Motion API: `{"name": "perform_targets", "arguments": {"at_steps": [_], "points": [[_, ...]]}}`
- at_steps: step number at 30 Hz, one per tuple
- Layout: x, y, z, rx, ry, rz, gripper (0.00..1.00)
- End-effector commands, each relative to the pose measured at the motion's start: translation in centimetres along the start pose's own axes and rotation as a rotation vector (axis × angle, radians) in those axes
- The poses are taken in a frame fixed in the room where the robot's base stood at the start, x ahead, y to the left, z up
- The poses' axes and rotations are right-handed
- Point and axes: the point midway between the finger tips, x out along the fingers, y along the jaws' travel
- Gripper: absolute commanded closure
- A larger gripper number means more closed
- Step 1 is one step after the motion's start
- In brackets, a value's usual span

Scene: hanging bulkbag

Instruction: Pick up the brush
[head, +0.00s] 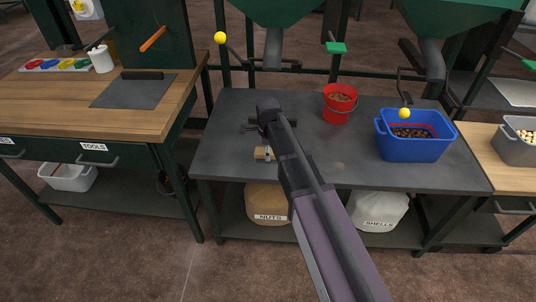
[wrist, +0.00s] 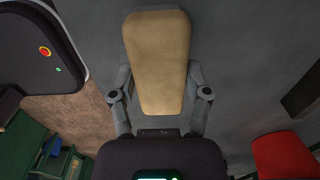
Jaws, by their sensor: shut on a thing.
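The brush (wrist: 157,60) shows in the wrist view as a broad tan piece that tapers towards my gripper. My gripper (wrist: 160,98) has one grey finger on each side of its narrower part and is shut on it. In the head view a small tan part of the brush (head: 261,153) shows left of my arm, over the grey table. My arm hides the rest of it and most of my gripper. I see no bristles, and I cannot tell whether the brush touches the table.
A red bucket (head: 340,105) and a blue tub (head: 412,149), both with brown contents, stand on the grey table (head: 225,150) to the right. The wooden workbench (head: 60,112) is at the left. Sacks marked NUTS (head: 267,203) and SHELLS (head: 378,212) sit below.

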Motion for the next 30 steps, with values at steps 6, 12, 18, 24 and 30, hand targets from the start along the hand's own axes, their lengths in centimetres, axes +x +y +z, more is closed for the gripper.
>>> {"name": "perform_targets", "arguments": {"at_steps": [6,12,18,24,30], "points": [[-0.2,0.0,0.0,0.000,0.000,0.000,0.95],[-1.0,0.0,0.0,0.000,0.000,0.000,0.95],[-2.4,0.0,0.0,0.000,0.000,0.000,0.95],[-4.0,0.6,-0.2,0.000,0.000,0.000,0.95],[-4.1,5.5,-1.9,0.000,0.000,0.000,0.95]]}}
